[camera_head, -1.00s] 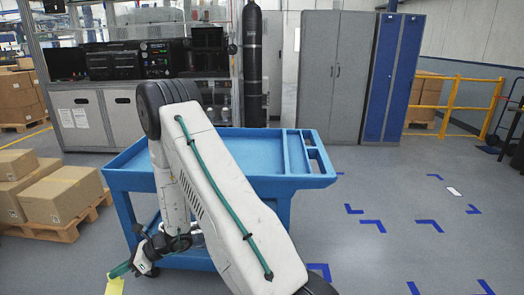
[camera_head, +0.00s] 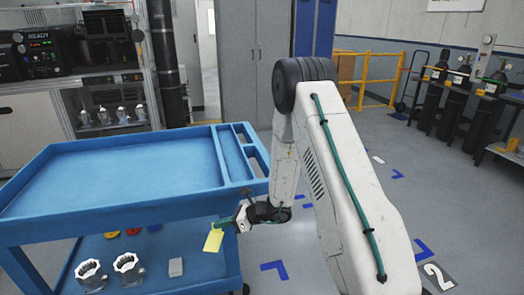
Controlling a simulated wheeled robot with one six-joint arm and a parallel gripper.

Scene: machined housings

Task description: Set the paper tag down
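The yellow paper tag (camera_head: 213,240) hangs from the tip of my gripper (camera_head: 224,224), near the right end of the blue cart (camera_head: 120,165). My gripper looks shut on the tag's upper edge, though the fingers are small and partly dark. In the picture the tag overlaps the cart's right end, below the top tray's rim; I cannot tell whether it touches the cart. The top tray is empty. My arm comes in from the right and hides part of the floor behind it.
Blue marks (camera_head: 274,267) lie on open floor to the right. A grey cabinet (camera_head: 252,60) stands behind, and gas cylinders (camera_head: 465,105) stand at the right.

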